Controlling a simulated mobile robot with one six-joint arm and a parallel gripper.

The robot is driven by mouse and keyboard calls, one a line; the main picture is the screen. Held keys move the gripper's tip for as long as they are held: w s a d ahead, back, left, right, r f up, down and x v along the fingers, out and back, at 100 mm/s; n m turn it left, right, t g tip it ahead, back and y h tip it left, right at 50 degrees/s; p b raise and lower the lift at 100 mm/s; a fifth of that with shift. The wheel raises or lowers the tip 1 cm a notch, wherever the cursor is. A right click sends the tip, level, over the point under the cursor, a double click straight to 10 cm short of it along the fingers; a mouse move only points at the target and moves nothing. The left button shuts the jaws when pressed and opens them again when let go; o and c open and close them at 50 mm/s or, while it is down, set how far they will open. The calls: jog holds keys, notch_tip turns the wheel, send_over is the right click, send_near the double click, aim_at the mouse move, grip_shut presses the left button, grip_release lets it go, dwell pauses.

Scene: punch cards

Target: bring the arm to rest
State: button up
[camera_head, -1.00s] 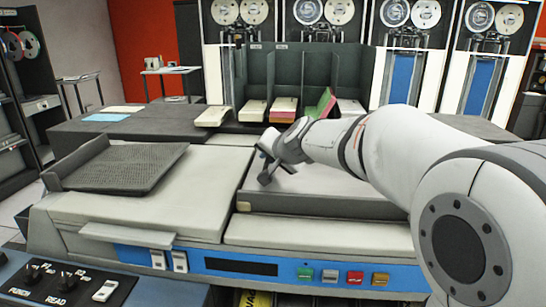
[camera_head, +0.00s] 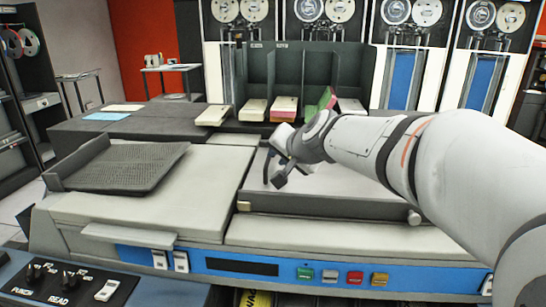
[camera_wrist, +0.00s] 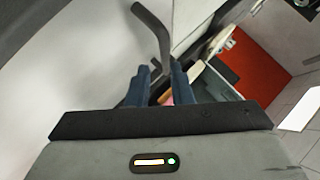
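My gripper (camera_head: 274,182) hangs at the end of my white arm, in front of the right half of the card machine in the head view. Its dark fingers are a little apart with nothing between them. In the wrist view, the two blue-grey fingers (camera_wrist: 160,88) stand apart, and a bit of pink background shows through the gap. My arm comes in from the right edge of the head view and hides part of the machine's right side.
The card machine (camera_head: 150,214) has a dark ribbed tray (camera_head: 125,168) at left and coloured buttons in front. Behind stands a dark sorting rack (camera_head: 343,68) with card stacks (camera_head: 254,108) at its foot. A switch panel (camera_head: 60,285) is at lower left.

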jog(key=shift+s+d+r, duration=0.15)
jog(key=shift+s+r, duration=0.15)
jog(key=shift+r, duration=0.05)
jog(key=shift+s+d+r+p, duration=0.1)
jog(key=shift+s+r+p, duration=0.1)
jog(key=shift+p, duration=0.15)
jog(key=s+d+p, duration=0.1)
jog(key=s+p, duration=0.1)
jog(key=s+d+r+n+g+p, duration=0.1)
jog(key=s+p, duration=0.1)
jog(key=s+d+g+h+p, duration=0.1)
jog(key=s+p, duration=0.1)
jog(key=shift+s+d+r+n+p, duration=0.15)
jog(key=shift+s+r+n+p, duration=0.15)
jog(key=shift+n+p, duration=0.1)
jog(key=s+d+n+g+h+p, duration=0.1)
jog(key=s+d+g+h+p, duration=0.1)
jog(key=s+d+p, duration=0.3)
jog(key=s+d+n+g+h+p, duration=0.2)
jog(key=s+d+p, duration=0.3)
jog(key=s, duration=0.9)
jog(key=shift+f+g+p, duration=0.35)
jog(key=shift+g+p, duration=0.4)
jog(key=shift+g, duration=0.05)
